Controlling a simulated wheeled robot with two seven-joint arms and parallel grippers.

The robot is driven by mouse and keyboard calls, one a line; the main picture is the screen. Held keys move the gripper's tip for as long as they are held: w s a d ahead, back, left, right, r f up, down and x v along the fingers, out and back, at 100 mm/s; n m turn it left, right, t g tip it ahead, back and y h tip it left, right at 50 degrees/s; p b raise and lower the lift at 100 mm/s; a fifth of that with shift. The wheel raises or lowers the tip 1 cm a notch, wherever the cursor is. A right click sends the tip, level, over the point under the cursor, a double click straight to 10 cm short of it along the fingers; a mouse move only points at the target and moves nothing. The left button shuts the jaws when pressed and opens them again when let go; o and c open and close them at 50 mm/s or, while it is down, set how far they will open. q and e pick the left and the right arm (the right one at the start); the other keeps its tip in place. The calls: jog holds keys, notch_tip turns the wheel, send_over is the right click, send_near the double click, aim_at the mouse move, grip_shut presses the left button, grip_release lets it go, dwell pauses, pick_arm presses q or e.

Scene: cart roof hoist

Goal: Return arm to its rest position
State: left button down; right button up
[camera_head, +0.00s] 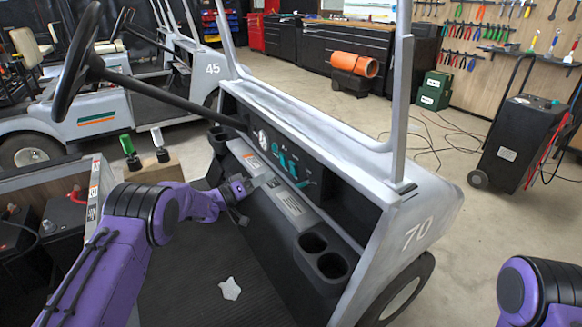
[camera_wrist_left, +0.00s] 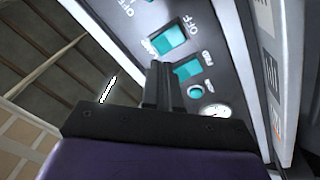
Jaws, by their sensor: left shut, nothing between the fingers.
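My purple left arm (camera_head: 130,240) reaches in from the lower left over the cart's floor. Its gripper (camera_head: 265,181) is shut and empty, just in front of the grey cart's dashboard (camera_head: 330,190). In the left wrist view the closed black fingers (camera_wrist_left: 158,72) point at the panel beside teal rocker switches (camera_wrist_left: 170,38) marked OFF and FWD. I cannot tell whether the fingertips touch the panel. Part of my right arm (camera_head: 540,290) shows at the lower right; its gripper is out of view.
The steering wheel (camera_head: 72,70) and its column are left of the dashboard. A roof post (camera_head: 401,100) rises at the cart's right front. Cup holders (camera_head: 322,255) sit below the dash, and a pale scrap (camera_head: 230,289) lies on the floor mat.

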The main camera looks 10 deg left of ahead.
pick_arm(q)
jog(key=s+a+f+n+t+y+p, duration=0.1)
jog(key=s+a+f+n+t+y, duration=0.25)
jog(key=f+y, duration=0.5)
jog(key=s+a+f+n+g+y+p, duration=0.2)
jog(key=s+f+n+g+y+p, duration=0.25)
jog(key=s+f, duration=0.95)
jog(key=s+r+g+y+p, duration=0.1)
jog(key=s+g+p, duration=0.1)
jog(key=s, duration=0.9)
jog(key=s+r+g+y+p, duration=0.2)
jog(key=s+g, duration=0.2)
jog(key=s, duration=0.7)
jog(key=s+r+m+g+y+p, duration=0.1)
jog(key=s+r+g+p, duration=0.1)
jog(key=s, duration=0.9)
jog(key=shift+s+r+g, duration=0.15)
jog(key=shift+s+g, duration=0.1)
jog(key=shift+g, duration=0.65)
